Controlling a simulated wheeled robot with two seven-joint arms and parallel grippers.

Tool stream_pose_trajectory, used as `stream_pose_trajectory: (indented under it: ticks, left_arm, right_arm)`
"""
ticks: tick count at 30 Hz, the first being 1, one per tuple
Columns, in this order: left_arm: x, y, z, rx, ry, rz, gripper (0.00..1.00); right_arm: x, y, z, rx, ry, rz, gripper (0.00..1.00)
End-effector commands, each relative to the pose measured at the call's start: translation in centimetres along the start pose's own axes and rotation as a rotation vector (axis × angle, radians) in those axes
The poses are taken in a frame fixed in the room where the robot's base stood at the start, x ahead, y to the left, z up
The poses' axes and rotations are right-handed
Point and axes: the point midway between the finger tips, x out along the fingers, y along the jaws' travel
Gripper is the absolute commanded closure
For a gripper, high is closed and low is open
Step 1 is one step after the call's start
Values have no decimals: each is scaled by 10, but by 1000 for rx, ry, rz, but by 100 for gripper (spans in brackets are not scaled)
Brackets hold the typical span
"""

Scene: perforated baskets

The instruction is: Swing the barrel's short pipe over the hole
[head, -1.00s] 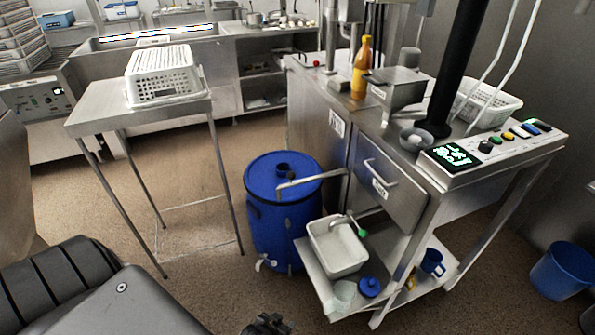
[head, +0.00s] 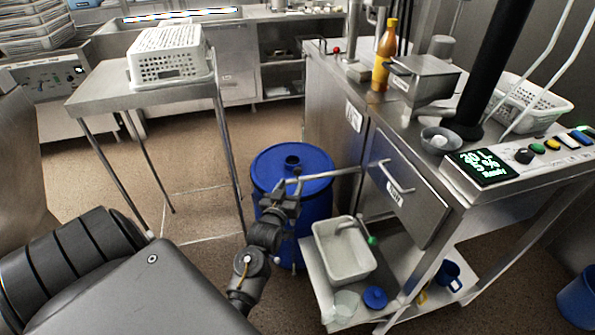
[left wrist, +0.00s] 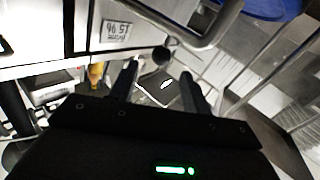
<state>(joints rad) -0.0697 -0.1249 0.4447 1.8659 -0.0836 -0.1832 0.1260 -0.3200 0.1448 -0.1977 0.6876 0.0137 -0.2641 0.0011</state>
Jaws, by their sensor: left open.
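The blue barrel (head: 318,205) stands on the floor left of the steel machine, with a dark hole (head: 292,162) in its lid. The short metal pipe (head: 335,174) reaches left from the machine over the barrel's front edge; its end lies in front of the hole, not over it. My left gripper (head: 286,190) is open at the pipe's free end and partly hides the barrel. In the left wrist view its fingers (left wrist: 158,82) are apart, with a bent metal pipe (left wrist: 205,38) just beyond them and blue barrel (left wrist: 268,8) at the top edge. My right gripper is not visible.
A steel table (head: 95,90) with a white perforated basket (head: 170,68) stands left of the barrel. A lower shelf with a white basin (head: 343,262) and blue lid (head: 375,297) lies to the right. The drawer front (head: 395,185) is close to the pipe.

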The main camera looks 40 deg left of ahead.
Motion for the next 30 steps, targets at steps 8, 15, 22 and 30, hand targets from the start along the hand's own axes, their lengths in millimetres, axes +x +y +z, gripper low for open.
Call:
stream_pose_trajectory:
  ticks: [8, 15, 22, 30]
  left_arm:
    - [51, -2, -1, 0, 1, -2, 52]
    - [72, -3, 0, 1, 0, -4, 52]
    - [74, -3, 0, 1, -1, -4, 52]
    - [74, -3, 0, 1, -1, -4, 76]
  right_arm:
    - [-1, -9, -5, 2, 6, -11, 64]
    - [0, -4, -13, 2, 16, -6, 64]
    - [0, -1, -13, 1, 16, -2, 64]
    - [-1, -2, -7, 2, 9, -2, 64]
